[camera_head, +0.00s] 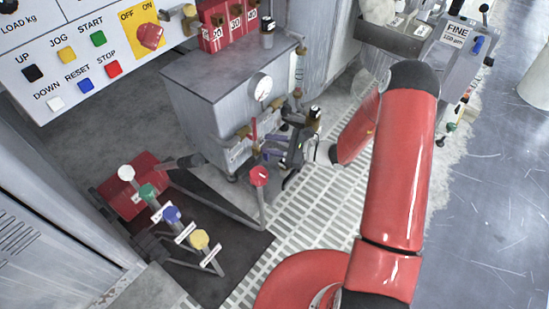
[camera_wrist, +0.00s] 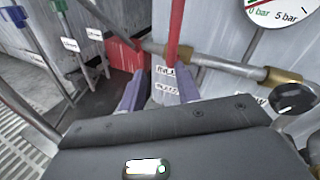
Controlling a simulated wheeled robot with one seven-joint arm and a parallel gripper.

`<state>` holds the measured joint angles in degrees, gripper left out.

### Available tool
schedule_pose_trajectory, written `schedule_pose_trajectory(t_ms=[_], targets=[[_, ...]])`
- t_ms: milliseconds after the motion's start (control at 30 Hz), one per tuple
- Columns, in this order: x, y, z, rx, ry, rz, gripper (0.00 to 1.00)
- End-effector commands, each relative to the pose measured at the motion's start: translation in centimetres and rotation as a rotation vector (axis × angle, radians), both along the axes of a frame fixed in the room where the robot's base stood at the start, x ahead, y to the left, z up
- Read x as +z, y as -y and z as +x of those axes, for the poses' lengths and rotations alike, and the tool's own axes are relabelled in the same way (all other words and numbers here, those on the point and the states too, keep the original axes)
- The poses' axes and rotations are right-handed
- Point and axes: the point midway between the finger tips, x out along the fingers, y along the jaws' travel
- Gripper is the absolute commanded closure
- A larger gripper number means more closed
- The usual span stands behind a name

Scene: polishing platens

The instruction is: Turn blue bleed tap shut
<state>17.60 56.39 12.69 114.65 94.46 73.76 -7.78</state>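My gripper (camera_head: 270,146) is at the lower front of the grey cabinet, beside its pipework. In the wrist view its two purple-grey fingers (camera_wrist: 160,88) stand apart, and I see nothing held between them. A red lever (camera_wrist: 175,30) stands up from the pipe just beyond the fingers; it also shows in the head view (camera_head: 253,130). Small white labels (camera_wrist: 166,74) are on the cabinet front between the fingertips, too blurred to read surely. I cannot make out a blue tap on this pipework; the gripper and fingers cover part of it.
The grey cabinet (camera_head: 205,85) carries a pressure gauge (camera_head: 261,86). A brass fitting (camera_wrist: 281,77) and a dark round knob (camera_wrist: 293,99) are close on the right. Several coloured-knob levers, one blue (camera_head: 171,214), stand left of the gripper. A red-topped post (camera_head: 259,176) stands close by.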

Motion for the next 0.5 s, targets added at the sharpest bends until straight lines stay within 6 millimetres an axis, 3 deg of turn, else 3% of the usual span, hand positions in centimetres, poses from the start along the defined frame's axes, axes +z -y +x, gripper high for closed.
schedule_pose_trajectory(t_ms=[33,200,333,500], targets=[[-3.0,0.4,0.7,-0.066,-0.050,0.048,0.67],[-9.4,1.9,2.4,-0.263,-0.162,0.160,0.67],[-11.9,2.5,2.9,-0.345,-0.205,0.199,0.67],[-12.6,2.0,3.5,-0.369,-0.215,0.210,0.67]])
